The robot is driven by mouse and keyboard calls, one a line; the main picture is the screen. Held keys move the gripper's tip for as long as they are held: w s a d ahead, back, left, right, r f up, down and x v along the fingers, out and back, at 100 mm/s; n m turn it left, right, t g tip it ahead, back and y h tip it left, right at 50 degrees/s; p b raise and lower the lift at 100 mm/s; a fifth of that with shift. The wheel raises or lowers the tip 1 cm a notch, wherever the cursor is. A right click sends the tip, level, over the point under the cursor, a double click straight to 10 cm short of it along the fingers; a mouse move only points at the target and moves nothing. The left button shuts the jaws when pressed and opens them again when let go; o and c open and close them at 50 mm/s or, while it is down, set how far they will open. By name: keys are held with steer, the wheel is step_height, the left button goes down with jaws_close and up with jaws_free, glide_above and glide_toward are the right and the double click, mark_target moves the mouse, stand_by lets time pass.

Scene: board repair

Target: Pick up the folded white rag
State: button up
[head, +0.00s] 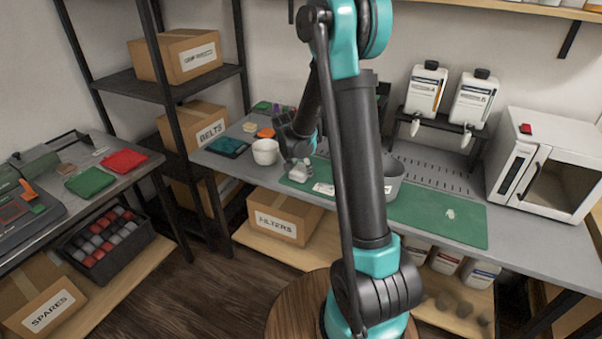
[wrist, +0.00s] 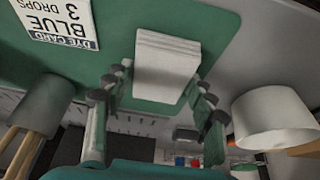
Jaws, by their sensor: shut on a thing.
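The folded white rag (wrist: 167,65) is a pale layered block between the fingers of my gripper (wrist: 160,82) in the wrist view. The fingers are shut on its two sides. In the head view my gripper (head: 297,172) is low over the left end of the green mat (head: 455,228), with the whitish rag at its tips. Whether the rag still touches the mat I cannot tell.
A white cup (head: 265,151) stands just left of my gripper; it also shows in the wrist view (wrist: 272,120). A dye card (wrist: 58,20) reading "BLUE 3 DROPS" lies close by. A grey container (head: 394,180) stands right, partly behind my arm. The mat's right part is mostly clear.

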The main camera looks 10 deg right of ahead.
mark_target(300, 170)
steer(key=shift+r, duration=0.15)
step_height(300, 170, up, 20)
stand_by(0.6)
steer(key=shift+r, duration=0.1)
